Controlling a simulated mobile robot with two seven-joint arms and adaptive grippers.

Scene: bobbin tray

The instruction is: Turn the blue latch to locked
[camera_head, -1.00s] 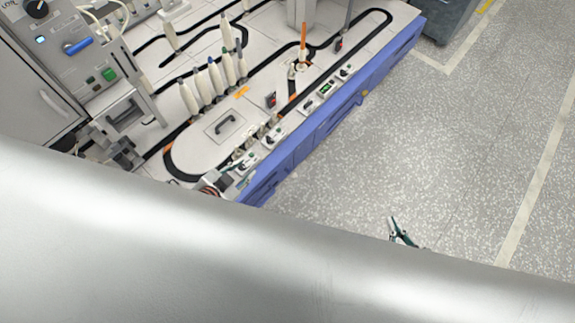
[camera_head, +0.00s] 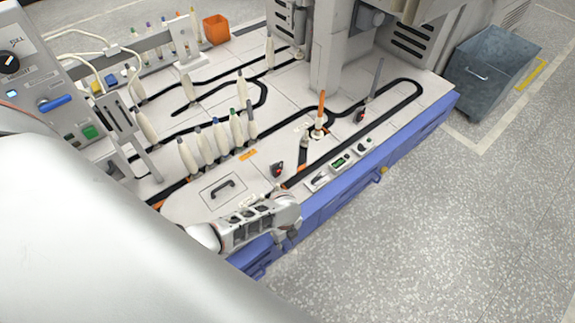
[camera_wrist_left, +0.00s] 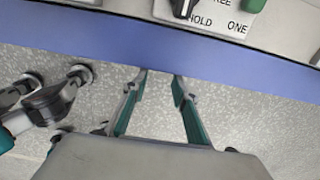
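A blue handle (camera_head: 56,103), the only blue latch-like part I see, sits on the upright grey panel (camera_head: 36,75) at the left of the head view. It lies nearly level, tilted up to the right; its markings are too small to read. My left gripper (camera_head: 283,240) is small and partly hidden at the bench's front edge, well right of the handle. In the left wrist view its two green-lined fingers (camera_wrist_left: 159,78) are apart with nothing between them. The handle is outside that view.
A white bench (camera_head: 285,130) carries black tracks and several bobbins. Its blue front edge (camera_head: 335,203) is close to my left gripper. A plate marked HOLD and ONE (camera_wrist_left: 215,22) is above the fingertips. A grey bin (camera_head: 490,70) stands on the floor; floor to the right is clear.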

